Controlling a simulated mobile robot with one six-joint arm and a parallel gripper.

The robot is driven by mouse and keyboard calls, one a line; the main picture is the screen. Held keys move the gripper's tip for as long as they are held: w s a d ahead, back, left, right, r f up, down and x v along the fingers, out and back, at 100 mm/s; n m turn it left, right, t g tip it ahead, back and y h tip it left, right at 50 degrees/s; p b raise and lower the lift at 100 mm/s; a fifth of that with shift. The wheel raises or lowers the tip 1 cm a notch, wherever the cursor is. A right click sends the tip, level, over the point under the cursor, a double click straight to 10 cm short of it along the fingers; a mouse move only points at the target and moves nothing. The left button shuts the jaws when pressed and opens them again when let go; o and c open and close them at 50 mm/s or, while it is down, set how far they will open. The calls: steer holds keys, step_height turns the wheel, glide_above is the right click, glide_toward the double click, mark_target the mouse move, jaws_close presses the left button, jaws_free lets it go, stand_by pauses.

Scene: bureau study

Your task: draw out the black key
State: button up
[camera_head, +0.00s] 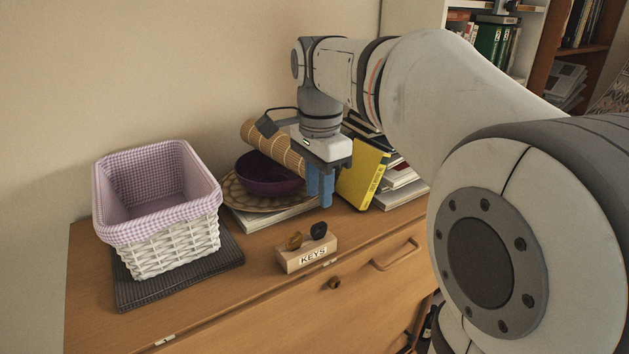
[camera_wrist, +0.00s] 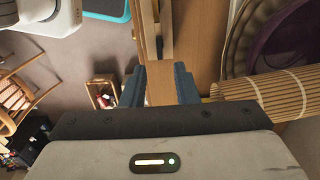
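The black key (camera_head: 318,231) stands upright by its dark rounded head in the right part of a small wooden block (camera_head: 307,257) labelled KEYS. A brown key (camera_head: 294,241) stands to its left in the same block. The shafts of both keys are hidden in the block. My gripper (camera_head: 320,190) points down, above and apart from the black key, with nothing held. In the wrist view its two blue fingers (camera_wrist: 158,88) stand apart with a gap between them.
A white wicker basket (camera_head: 172,250) with checked lining stands left on a dark mat (camera_head: 135,290). A purple bowl (camera_head: 268,178), a rolled bamboo mat (camera_head: 262,140) and a yellow book (camera_head: 362,178) stand behind. The bureau top (camera_head: 240,290) in front of the block is clear.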

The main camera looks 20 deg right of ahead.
mark_target(319, 223)
step_height(319, 223, down, 7)
steer(key=b, duration=0.4)
steer(key=shift+f+b, duration=0.15)
steer(key=shift+b, duration=0.25)
steer(key=shift+c, duration=0.5)
jaws_close()
steer(key=shift+r+p, duration=2.65)
steer(key=shift+r, duration=0.4)
